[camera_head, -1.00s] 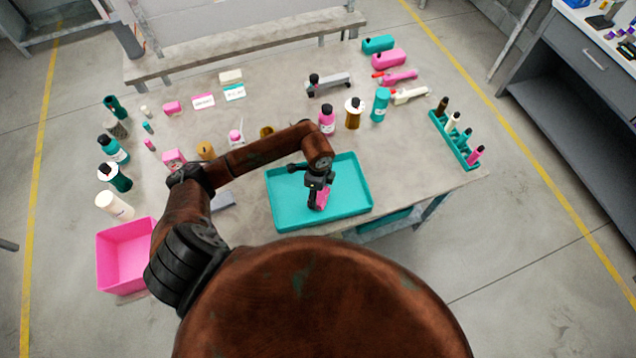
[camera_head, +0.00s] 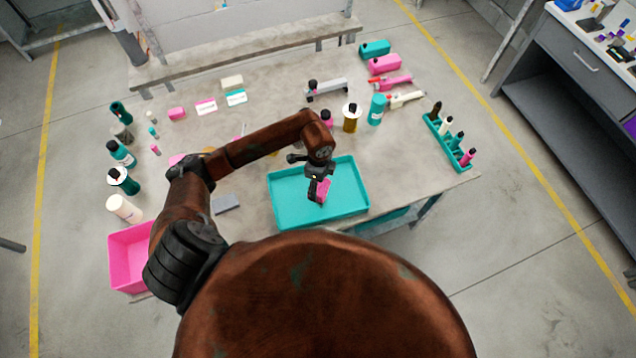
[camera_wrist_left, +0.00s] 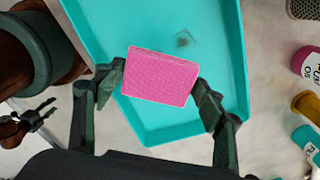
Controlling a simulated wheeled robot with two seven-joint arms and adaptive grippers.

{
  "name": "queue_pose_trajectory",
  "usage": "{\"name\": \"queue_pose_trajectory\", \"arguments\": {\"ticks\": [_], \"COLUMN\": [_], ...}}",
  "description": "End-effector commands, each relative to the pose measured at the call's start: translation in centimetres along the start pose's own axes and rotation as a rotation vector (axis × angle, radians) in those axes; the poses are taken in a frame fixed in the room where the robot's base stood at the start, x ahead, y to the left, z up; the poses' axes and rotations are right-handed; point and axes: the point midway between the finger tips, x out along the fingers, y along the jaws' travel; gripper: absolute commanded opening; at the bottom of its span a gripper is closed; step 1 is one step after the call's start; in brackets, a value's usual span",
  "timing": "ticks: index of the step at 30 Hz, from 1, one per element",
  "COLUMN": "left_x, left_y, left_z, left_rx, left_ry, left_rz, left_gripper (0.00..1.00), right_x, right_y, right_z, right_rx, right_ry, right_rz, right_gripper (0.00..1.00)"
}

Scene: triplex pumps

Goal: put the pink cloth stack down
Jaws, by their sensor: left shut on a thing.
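The pink cloth stack (camera_wrist_left: 160,77) is a small flat block with a textured face, held between the two fingers of my left gripper (camera_wrist_left: 155,88). In the head view the left gripper (camera_head: 318,190) is over the teal tray (camera_head: 345,207), with part of the pink cloth stack (camera_head: 324,187) showing at its fingertips. In the left wrist view the teal tray (camera_wrist_left: 215,20) lies behind the stack, and a small dark spot shows on its floor. I cannot tell whether the stack touches the tray floor.
A pink bin (camera_head: 128,258) stands at the table's left front. Several bottles stand at the left and behind the tray. A teal rack (camera_head: 447,143) with several bottles is at the right. The tray floor is otherwise bare.

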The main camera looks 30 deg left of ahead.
Motion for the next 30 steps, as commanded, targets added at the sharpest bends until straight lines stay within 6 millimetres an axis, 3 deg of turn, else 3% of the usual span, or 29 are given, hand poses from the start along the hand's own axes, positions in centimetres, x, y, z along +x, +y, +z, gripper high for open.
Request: {"name": "queue_pose_trajectory", "arguments": {"ticks": [11, 16, 20, 30], "left_x": [0.1, -0.3, -1.0, -3.5], "left_y": [0.0, -0.2, -0.5, -0.8], "left_z": [0.0, -0.2, -0.6, -1.8], "left_rx": [0.001, 0.11, 0.361, 1.267], "left_ry": [0.0, 0.002, 0.004, -0.001], "left_rz": [0.0, -0.005, -0.014, -0.036], "left_gripper": [0.42, 0.42, 0.42, 0.42], "right_x": [0.1, 0.2, 0.6, 1.8], "right_y": [0.2, 0.4, 0.6, 0.5], "right_z": [-0.6, -0.6, -0.5, -0.3], "right_rx": [-0.002, -0.003, -0.003, -0.004], "right_ry": [0.006, 0.007, 0.006, 0.005], "right_rz": [0.002, 0.004, 0.006, 0.006], "right_gripper": [0.4, 0.4, 0.4, 0.4]}}
